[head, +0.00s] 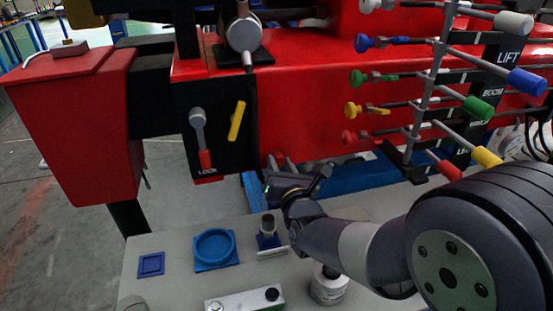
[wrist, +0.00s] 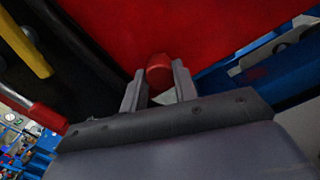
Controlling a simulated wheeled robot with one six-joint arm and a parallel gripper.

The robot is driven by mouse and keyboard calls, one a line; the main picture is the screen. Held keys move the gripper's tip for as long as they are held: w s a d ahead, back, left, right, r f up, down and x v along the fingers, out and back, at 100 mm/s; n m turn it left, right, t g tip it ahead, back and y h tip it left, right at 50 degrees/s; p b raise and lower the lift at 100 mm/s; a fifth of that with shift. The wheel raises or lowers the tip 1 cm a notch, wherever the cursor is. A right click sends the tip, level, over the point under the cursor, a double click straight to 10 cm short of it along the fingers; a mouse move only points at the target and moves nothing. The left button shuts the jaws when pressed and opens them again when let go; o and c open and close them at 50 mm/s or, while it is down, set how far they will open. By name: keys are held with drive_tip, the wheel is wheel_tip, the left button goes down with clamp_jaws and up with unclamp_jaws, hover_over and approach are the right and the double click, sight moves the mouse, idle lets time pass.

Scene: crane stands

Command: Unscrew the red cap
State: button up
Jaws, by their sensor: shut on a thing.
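The red cap (wrist: 159,71) sits between the two fingers of my gripper (wrist: 158,85) in the wrist view. It is close to the red panel of the crane body. My gripper is shut on the cap, with a finger on each side of it. In the head view my gripper (head: 279,165) reaches up to the lower edge of the red crane body, just right of the black panel. There the cap is small and mostly hidden by the fingers. I cannot tell whether the cap is still on its thread.
Left of my gripper are a red-tipped lever (head: 201,140) and a yellow handle (head: 236,121). Colored levers (head: 478,108) stick out at the right. Below is a grey table (head: 180,285) with a blue round holder (head: 214,248), a blue square (head: 151,264) and a white jar (head: 328,287).

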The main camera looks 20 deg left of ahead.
drive_tip(key=shift+f+n, duration=0.15)
drive_tip(key=shift+n, duration=0.15)
drive_tip(key=o, duration=1.1)
drive_tip(key=shift+c, duration=0.6)
